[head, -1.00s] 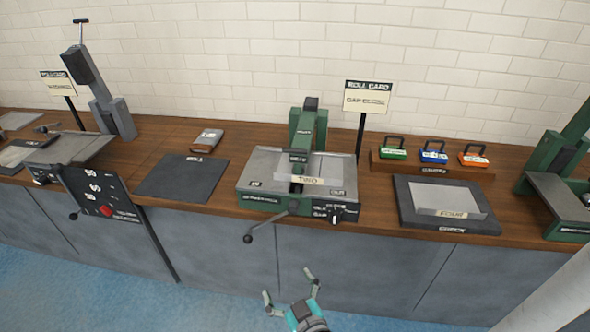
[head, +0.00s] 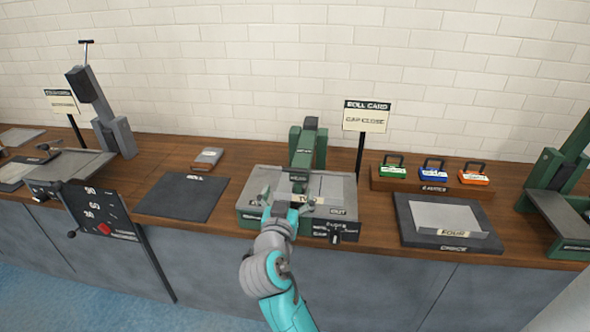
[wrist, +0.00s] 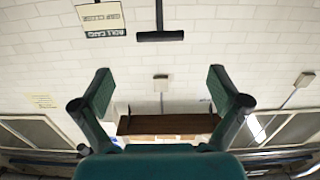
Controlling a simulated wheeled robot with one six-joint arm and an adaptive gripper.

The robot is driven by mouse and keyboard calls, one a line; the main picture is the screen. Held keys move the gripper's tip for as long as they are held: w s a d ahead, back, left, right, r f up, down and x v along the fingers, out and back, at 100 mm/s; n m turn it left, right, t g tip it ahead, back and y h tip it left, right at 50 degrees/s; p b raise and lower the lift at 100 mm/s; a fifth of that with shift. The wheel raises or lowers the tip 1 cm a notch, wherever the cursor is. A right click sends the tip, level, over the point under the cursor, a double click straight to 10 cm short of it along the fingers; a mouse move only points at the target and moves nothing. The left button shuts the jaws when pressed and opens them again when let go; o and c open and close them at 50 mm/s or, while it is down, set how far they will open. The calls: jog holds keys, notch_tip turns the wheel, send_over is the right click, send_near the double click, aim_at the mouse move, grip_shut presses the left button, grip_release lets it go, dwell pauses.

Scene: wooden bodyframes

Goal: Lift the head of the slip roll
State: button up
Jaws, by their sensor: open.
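A green and grey machine (head: 258,184) stands at the middle of the bench, with a green upright head (head: 309,147) over its flat grey bed. I cannot read a name on it, so I cannot tell for certain that it is the slip roll. A plate with a tag reading TWO lies on the bed, partly hidden by my gripper. My gripper (head: 288,200) is open and appears empty, in front of the bed; contact cannot be told. My arm hides the machine's front crank. The wrist view shows the two spread fingers (wrist: 163,92) with nothing between them.
A roll card sign (head: 366,116) stands behind on the right. Gauge blocks (head: 433,176), a grey tray (head: 412,232), another green machine (head: 560,205), a black mat (head: 180,197) and a grey machine with a T-handle (head: 112,130) share the bench. A dark T-shaped bar (wrist: 160,36) shows in the wrist view.

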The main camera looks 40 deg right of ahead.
aim_at(295, 170)
jog(key=x, duration=1)
jog(key=shift+w+d, duration=0.15)
jog(key=shift+c, duration=0.3)
